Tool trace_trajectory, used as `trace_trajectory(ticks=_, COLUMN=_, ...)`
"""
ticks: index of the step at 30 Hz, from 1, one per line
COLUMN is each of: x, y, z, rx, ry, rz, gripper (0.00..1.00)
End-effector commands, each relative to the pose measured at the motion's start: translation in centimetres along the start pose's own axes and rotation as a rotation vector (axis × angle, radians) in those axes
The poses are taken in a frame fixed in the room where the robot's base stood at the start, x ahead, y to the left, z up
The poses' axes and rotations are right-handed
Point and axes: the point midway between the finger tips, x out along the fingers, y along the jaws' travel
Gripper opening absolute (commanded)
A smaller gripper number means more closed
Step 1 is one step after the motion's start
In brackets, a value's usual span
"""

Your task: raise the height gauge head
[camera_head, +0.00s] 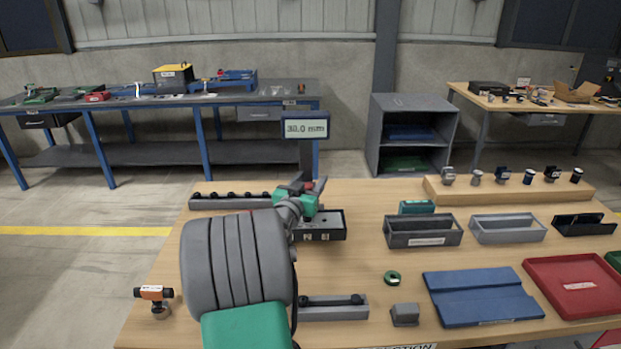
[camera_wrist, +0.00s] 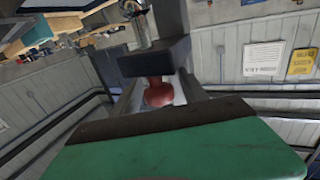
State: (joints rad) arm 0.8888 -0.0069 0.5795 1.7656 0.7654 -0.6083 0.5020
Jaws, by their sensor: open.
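The height gauge shows in the head view with its display (camera_head: 305,129) reading 30.0 mm. Its dark post (camera_head: 307,158) drops behind my gripper, and a dark base (camera_head: 320,235) stands on the table below. My gripper (camera_head: 308,187) is open at the gauge, and my arm hides much of the gauge head. In the wrist view, a dark block (camera_wrist: 152,60) and a round red knob (camera_wrist: 158,93) lie ahead between the two fingers of my gripper (camera_wrist: 160,98). I cannot tell whether the fingers touch the knob.
A grey rail (camera_head: 230,202) lies left of the gauge. A small orange-topped device (camera_head: 153,293) stands at the front left.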

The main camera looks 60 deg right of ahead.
Motion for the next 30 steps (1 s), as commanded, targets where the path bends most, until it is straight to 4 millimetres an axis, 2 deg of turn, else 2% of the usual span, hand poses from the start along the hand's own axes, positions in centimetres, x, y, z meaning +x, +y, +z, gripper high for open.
trace_trajectory(ticks=8, x=0.23, y=-0.04, z=0.08, rx=0.000, ry=0.000, rz=-0.001, gripper=0.49)
trace_trajectory(ticks=26, x=0.20, y=-0.04, z=0.07, rx=0.000, ry=0.000, rz=-0.001, gripper=0.00)
trace_trajectory(ticks=30, x=0.20, y=-0.04, z=0.07, rx=0.000, ry=0.000, rz=-0.001, gripper=0.00)
